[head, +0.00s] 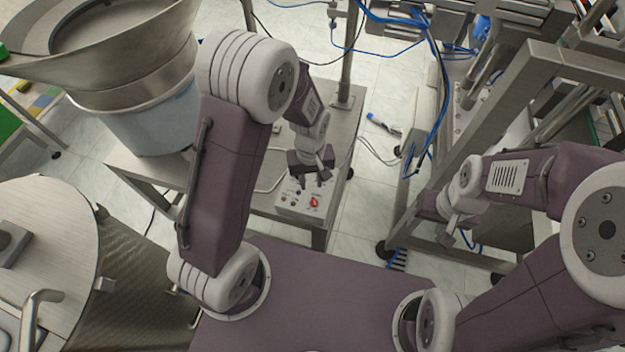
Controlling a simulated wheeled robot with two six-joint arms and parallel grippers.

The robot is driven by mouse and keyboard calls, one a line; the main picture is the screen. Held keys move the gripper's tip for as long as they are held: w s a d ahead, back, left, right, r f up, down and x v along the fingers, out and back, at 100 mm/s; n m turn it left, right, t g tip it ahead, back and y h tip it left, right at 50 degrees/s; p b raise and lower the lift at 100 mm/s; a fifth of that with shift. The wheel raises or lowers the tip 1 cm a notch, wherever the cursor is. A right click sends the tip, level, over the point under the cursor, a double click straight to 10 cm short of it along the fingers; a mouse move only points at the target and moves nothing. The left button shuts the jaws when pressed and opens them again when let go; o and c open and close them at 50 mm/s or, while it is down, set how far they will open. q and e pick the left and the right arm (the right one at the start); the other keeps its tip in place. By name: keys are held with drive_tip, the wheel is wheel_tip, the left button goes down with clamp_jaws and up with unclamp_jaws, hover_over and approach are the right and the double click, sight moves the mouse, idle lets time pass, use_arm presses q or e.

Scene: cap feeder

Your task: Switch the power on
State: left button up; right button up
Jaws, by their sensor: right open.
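A small light-grey control box (295,205) sits on the edge of the metal table below the bowl feeder. A red switch knob (314,202) is on its front panel, with a few small dark buttons to its left. My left gripper (314,181) hangs just above the box, close to the knob, with its fingers pointing down. I cannot tell whether it touches the knob or how far its jaws are apart. The fingers hide part of the box's top. My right gripper (446,232) is open and empty, off to the right near the metal frame.
A large bowl feeder (110,50) stands at the upper left. A round metal drum (60,240) is at the lower left. A metal frame with blue hoses (440,100) fills the right. Bare tiled floor (365,190) shows between table and frame.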

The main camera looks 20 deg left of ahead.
sight(314, 200)
use_arm(q)
drive_tip(key=shift+n, duration=0.3)
drive_tip(key=f, duration=0.5)
drive_tip(key=d+f, duration=0.1)
drive_tip(key=f, duration=0.2)
drive_tip(key=shift+s+f, duration=0.2)
drive_tip(key=shift+f, duration=0.1)
drive_tip(key=shift+s+f, duration=0.1)
drive_tip(key=shift+f, duration=0.2)
clamp_jaws()
